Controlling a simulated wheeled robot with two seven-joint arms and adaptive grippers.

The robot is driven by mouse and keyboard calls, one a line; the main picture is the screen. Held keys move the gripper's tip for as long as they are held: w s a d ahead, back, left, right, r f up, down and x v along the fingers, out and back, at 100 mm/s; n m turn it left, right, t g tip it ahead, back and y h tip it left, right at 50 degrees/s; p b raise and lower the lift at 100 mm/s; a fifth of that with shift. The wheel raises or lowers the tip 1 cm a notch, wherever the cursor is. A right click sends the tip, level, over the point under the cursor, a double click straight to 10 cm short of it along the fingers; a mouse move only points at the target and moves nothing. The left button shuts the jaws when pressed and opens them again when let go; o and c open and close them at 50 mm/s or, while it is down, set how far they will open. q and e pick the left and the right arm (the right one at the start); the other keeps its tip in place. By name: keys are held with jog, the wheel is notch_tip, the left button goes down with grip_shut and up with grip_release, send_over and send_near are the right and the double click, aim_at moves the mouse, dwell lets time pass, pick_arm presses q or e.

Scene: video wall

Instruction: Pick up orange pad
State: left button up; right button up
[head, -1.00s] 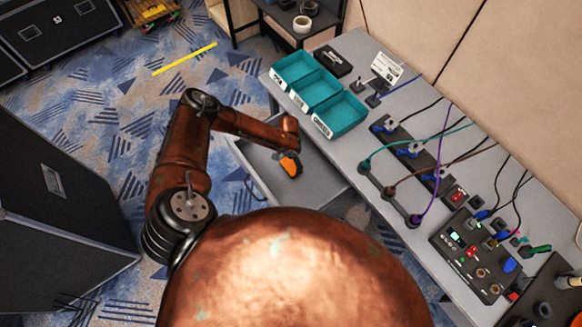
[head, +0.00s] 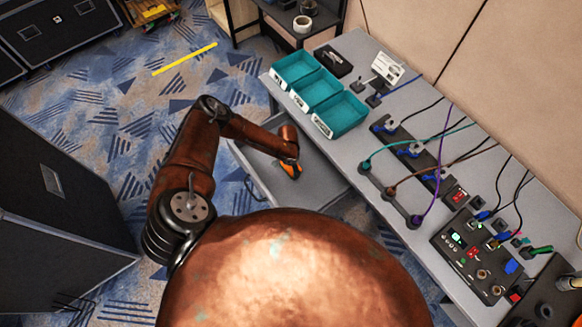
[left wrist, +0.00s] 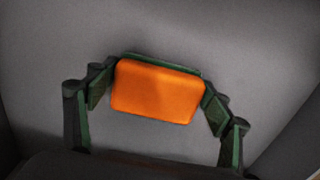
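The orange pad (head: 290,169) lies in the open grey drawer (head: 253,176) below the table in the head view. In the left wrist view the pad (left wrist: 157,91) is a tilted, rounded orange block with a dark green strip along its far edge. My left gripper (head: 290,160) is down at the pad and partly covers it in the head view. In the left wrist view its two fingers (left wrist: 160,92) stand on either side of the pad, very close to its short sides. They look open, with their green inner faces showing. My right gripper is out of view.
The grey table (head: 355,111) beside the drawer holds teal bins (head: 340,117), dark connector strips with cables, and a control box (head: 476,255). A large black case (head: 55,205) stands at left. Patterned carpet with a yellow strip (head: 185,58) is clear beyond my arm.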

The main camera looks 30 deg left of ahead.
pick_arm(q)
jog(key=c, duration=0.6)
jog(key=shift+c, duration=0.2)
jog(key=shift+r, duration=0.5)
jog(key=r, duration=0.2)
jog(key=shift+s+r+p, duration=0.25)
jog(key=shift+r+p, duration=0.1)
jog(key=s+d+r+p, duration=0.2)
jog(key=s+d+r, duration=0.1)
jog(key=s+r, duration=0.6)
jog(key=shift+s+d+r, duration=0.15)
jog(key=shift+s+d, duration=0.2)
jog(key=shift+s, duration=1.7)
